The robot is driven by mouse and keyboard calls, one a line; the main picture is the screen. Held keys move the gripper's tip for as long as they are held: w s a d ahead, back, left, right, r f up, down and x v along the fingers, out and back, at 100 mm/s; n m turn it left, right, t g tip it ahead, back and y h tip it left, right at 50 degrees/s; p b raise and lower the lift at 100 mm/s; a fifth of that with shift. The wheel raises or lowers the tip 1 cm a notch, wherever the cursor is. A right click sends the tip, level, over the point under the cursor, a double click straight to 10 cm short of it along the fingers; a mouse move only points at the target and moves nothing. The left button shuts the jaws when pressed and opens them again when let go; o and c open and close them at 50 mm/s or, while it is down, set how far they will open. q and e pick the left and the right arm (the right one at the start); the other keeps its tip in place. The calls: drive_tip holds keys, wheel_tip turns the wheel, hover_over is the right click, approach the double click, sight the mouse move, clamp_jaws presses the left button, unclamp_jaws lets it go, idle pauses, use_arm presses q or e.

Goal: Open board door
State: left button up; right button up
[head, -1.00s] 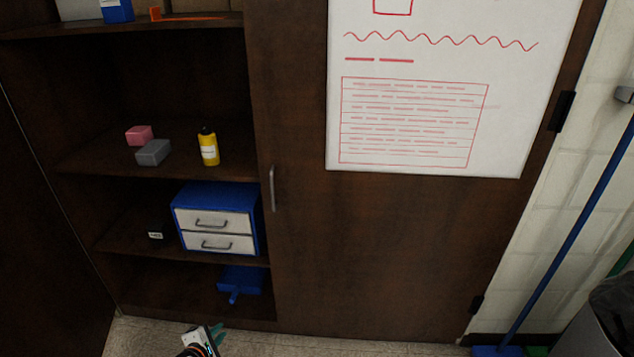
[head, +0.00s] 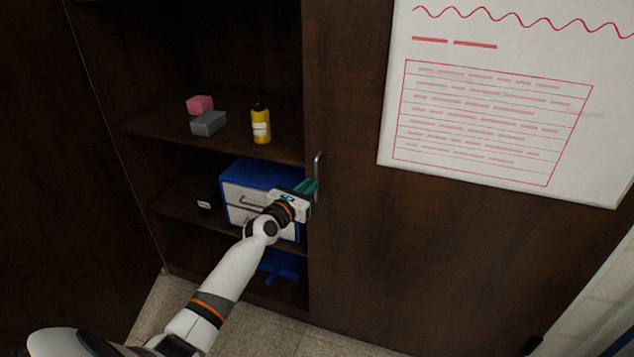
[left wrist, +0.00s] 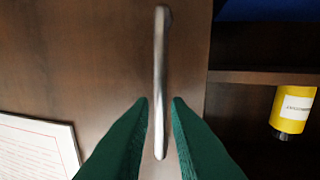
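The dark brown board door (head: 360,250) carries a white board (head: 490,110) with red markings. The door lies flat against the cabinet front. Its vertical silver handle (head: 318,162) is by the left edge, and it also shows in the left wrist view (left wrist: 160,75). My left gripper (head: 312,188) is at the handle's lower part. In the left wrist view its green fingers (left wrist: 160,102) stand on either side of the bar, with a small gap showing on each side. Whether they touch the handle is not clear. My right gripper is not in view.
Open shelves left of the door hold a yellow bottle (head: 261,125), a pink block (head: 199,104), a grey block (head: 208,124) and a blue drawer unit (head: 262,172). The tiled floor (head: 235,325) in front shows no objects.

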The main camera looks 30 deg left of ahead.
sight(316, 197)
use_arm(q)
drive_tip(key=shift+w+a+b, duration=0.1)
drive_tip(key=shift+w+b, duration=0.45)
drive_tip(key=shift+w, duration=1.55)
clamp_jaws()
